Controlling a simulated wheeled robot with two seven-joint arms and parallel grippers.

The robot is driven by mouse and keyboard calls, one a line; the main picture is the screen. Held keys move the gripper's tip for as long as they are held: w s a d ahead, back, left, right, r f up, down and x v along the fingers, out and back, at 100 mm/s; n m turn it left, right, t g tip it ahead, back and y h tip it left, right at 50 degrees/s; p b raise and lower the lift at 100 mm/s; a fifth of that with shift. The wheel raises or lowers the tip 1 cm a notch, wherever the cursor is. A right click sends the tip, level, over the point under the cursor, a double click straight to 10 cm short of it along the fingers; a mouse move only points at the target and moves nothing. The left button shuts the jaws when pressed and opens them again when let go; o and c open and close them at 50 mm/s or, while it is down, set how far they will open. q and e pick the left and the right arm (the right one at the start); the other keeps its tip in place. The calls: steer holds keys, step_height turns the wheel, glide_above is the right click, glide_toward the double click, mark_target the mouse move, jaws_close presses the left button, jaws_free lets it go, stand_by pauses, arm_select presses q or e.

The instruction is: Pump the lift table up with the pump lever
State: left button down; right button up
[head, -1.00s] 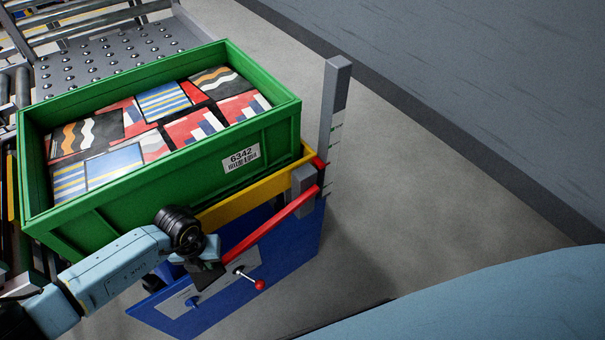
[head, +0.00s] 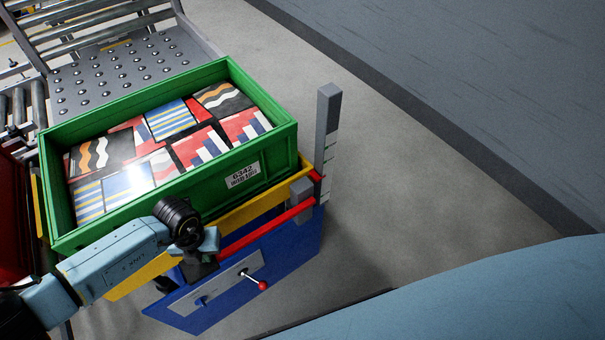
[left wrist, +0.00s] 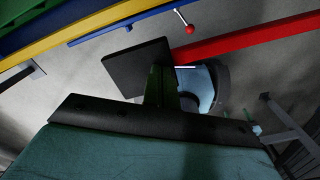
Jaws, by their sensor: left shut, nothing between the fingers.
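The lift table has a blue body (head: 225,300) and a yellow platform edge (head: 255,205), with a grey post (head: 327,130) at its right corner. The red pump lever (head: 265,230) slopes down left from a grey block on the table. My left gripper (head: 203,266) is shut at the lever's lower left end. In the left wrist view, the red lever (left wrist: 245,45) runs to the black finger (left wrist: 140,68), which hides its end. I cannot tell whether they touch. My right gripper is out of view.
A green crate (head: 215,187) labelled 6342, filled with patterned boxes, stands on the platform. A small red-knobbed lever (head: 262,285) sticks out below the pump lever. A ball-transfer table (head: 120,75) lies behind the crate. Bare floor (head: 400,190) is right of the post.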

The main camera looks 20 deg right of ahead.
arm_select(q)
step_height(320, 180, up, 11)
steer(key=p, duration=0.8)
steer(key=shift+p, duration=0.4)
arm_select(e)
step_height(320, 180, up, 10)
arm_select(q)
steer(key=shift+f, duration=0.15)
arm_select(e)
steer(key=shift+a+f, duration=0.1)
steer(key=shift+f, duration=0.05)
